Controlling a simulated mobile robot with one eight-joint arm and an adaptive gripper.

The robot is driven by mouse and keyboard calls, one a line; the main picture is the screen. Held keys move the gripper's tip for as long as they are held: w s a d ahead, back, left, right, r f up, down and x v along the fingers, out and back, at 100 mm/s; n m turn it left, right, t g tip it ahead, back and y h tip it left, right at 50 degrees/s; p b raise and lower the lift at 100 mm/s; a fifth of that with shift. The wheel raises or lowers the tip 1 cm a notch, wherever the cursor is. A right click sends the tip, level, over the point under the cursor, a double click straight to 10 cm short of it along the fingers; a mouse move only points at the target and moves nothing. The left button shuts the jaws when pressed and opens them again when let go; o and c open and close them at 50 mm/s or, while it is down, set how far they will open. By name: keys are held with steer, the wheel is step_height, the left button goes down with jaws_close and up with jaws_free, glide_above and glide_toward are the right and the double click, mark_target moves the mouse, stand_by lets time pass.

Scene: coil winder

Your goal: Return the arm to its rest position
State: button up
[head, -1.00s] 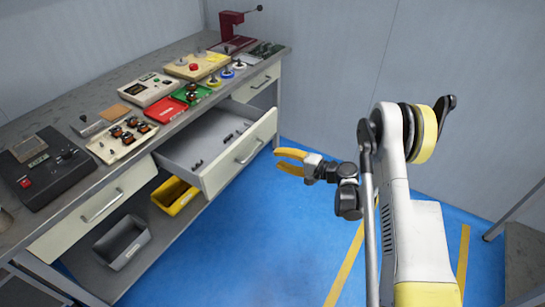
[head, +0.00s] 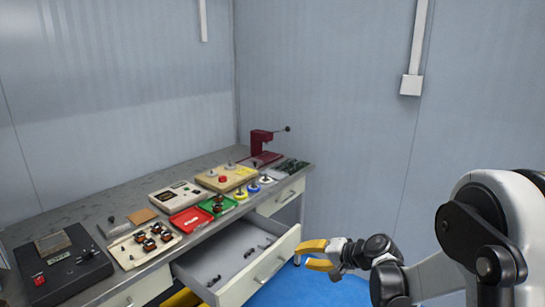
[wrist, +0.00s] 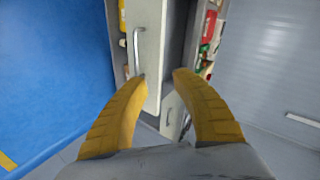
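My gripper (head: 318,255) is at the lower right of the head view, just right of the open drawer's front. Its yellow fingers are apart with nothing between them. In the wrist view the gripper (wrist: 159,76) also shows open and empty, with the drawer front and its handle beyond the left fingertip. My arm reaches in from the right edge of the head view. I cannot tell whether a finger touches the drawer.
The open drawer (head: 262,268) juts out from the workbench (head: 95,215) and holds a few small dark parts. On the bench stand a black box (head: 62,268), trays and a red press (head: 262,142). Blue floor (head: 300,287) is free below the gripper.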

steer(key=s+d+r+n+g+h, duration=0.1)
steer(key=s+r+h, duration=0.1)
steer(key=s+r, duration=0.45)
steer(key=s+d+r+n+h, duration=0.1)
steer(key=s+d+r+h, duration=0.15)
steer(key=s, duration=0.65)
steer(key=s+d+n+h, duration=0.3)
steer(key=s+d+h, duration=0.1)
steer(key=s, duration=1.2)
steer(key=shift+d+r, duration=0.15)
steer(key=shift+d, duration=0.55)
